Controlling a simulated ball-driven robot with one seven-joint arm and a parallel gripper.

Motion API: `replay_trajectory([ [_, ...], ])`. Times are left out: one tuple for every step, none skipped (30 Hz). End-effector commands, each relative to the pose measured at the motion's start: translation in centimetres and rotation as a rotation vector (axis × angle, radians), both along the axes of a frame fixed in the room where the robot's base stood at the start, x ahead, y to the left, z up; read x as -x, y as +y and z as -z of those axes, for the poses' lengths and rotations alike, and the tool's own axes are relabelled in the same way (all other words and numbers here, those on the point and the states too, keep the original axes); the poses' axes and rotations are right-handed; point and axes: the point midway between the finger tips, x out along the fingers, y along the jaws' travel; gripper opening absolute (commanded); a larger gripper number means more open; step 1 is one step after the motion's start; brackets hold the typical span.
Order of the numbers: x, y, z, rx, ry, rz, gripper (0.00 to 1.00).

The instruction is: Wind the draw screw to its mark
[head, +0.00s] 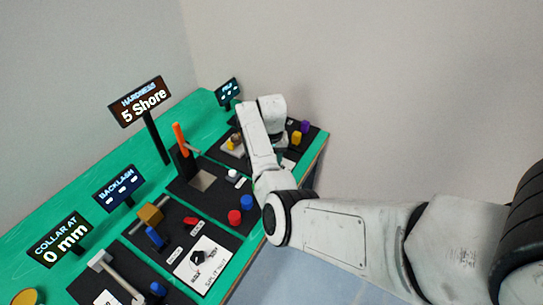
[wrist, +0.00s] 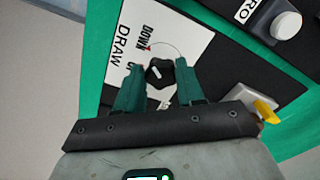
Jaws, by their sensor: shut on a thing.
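The draw screw's black knob (wrist: 161,73) has a white pointer line and sits on a white card (wrist: 128,40) lettered DRAW and DOWN, with a thin arc drawn beside it. My gripper (wrist: 160,67), with its green fingers, is at the knob, one finger on each side, and is shut on it.
The wrist view also shows a grey block with a yellow part (wrist: 263,108) and a pale round cap (wrist: 286,25). In the head view, a small display (head: 228,92) with dashes stands behind my arm. Yellow (head: 296,138) and purple (head: 305,126) pieces stand to its right.

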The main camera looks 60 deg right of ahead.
Motion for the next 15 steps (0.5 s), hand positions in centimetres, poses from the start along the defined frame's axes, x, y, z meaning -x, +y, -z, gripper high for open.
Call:
replay_trajectory([
  [0.00, 0.04, -0.18, -0.001, 0.001, -0.026, 0.08],
  [0.00, 0.02, -0.17, -0.001, 0.001, -0.039, 0.08],
  [0.01, 0.00, -0.17, 0.000, 0.001, -0.057, 0.08],
  [0.01, -0.01, -0.17, 0.000, 0.001, -0.069, 0.08],
  [0.01, -0.01, -0.16, 0.000, 0.000, -0.079, 0.08],
  [0.01, -0.01, -0.14, -0.001, 0.001, -0.092, 0.08],
  [0.01, -0.01, -0.13, -0.001, 0.000, -0.100, 0.08],
  [0.00, 0.00, -0.12, -0.001, 0.000, -0.107, 0.08],
  [-0.01, 0.01, -0.10, -0.001, 0.000, -0.116, 0.08],
  [-0.01, 0.01, -0.10, -0.001, 0.000, -0.121, 0.08],
  [-0.02, 0.01, -0.09, -0.001, -0.001, -0.126, 0.08],
  [-0.02, 0.02, -0.08, -0.001, -0.001, -0.131, 0.08],
  [-0.02, 0.02, -0.07, -0.001, -0.001, -0.133, 0.08],
  [-0.04, 0.01, -0.07, -0.001, -0.001, -0.135, 0.07],
  [-0.04, 0.01, -0.07, -0.001, -0.001, -0.137, 0.07],
])
